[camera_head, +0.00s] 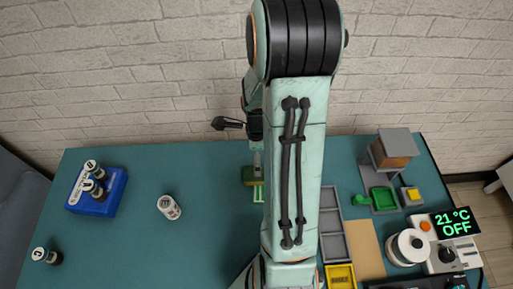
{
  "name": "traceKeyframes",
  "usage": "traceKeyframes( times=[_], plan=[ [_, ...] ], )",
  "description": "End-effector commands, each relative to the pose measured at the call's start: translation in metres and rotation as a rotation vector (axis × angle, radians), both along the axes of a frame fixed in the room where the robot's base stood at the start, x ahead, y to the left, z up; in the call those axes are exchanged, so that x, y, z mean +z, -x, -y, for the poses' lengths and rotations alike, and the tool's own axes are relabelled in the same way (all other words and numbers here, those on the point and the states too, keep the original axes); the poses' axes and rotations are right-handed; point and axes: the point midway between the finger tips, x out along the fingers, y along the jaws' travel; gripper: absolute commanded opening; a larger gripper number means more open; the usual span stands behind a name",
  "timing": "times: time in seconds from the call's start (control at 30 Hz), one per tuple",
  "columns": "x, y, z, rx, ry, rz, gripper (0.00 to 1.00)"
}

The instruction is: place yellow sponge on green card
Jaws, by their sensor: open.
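A small yellow block (412,194), which looks like the yellow sponge, sits in a grey holder at the right of the table in the head view. Left of my arm's forearm lies a light green striped piece (258,194), perhaps the green card. A dark green block (249,175) with an olive edge is just behind it. Both are partly hidden by my arm, so I cannot tell exactly what they are. My gripper (257,164) points down above them, partly covered by the forearm. It is open, and I see nothing held in it.
A blue rack (112,201) with small bottles stands at the left. Loose bottles (169,207) (46,256) stand nearby. At the right are a green tray-like part (379,200), a grey bin (331,222), a yellow bin (340,277), a white spool (407,247) and a display (456,222).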

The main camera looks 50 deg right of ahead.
Motion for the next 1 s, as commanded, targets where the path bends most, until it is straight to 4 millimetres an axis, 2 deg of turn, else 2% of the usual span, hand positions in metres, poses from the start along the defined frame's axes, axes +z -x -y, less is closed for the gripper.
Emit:
traceKeyframes(
  times=[0.1, 0.2, 0.37, 0.47, 0.57, 0.63, 0.7, 0.8, 0.9, 1.0],
  plan=[
    [0.023, 0.0, 0.001, -0.001, 0.004, 0.004, 0.79],
    [0.034, 0.0, 0.0, -0.001, 0.001, 0.001, 0.79],
    [0.041, 0.0, 0.0, 0.001, 0.0, 0.0, 0.79],
    [0.048, -0.002, -0.01, 0.089, 0.0, 0.003, 0.79],
    [0.072, -0.005, -0.043, 0.396, 0.001, 0.009, 0.79],
    [0.094, -0.002, -0.079, 0.734, -0.001, 0.015, 0.79],
    [0.114, 0.01, -0.117, 1.114, -0.008, 0.023, 0.79],
    [0.134, 0.037, -0.161, 1.63, -0.02, 0.037, 0.79],
    [0.145, 0.065, -0.189, 2.05, -0.029, 0.055, 0.79],
    [0.15, 0.085, -0.203, 2.324, -0.037, 0.068, 0.79]
  ],
)
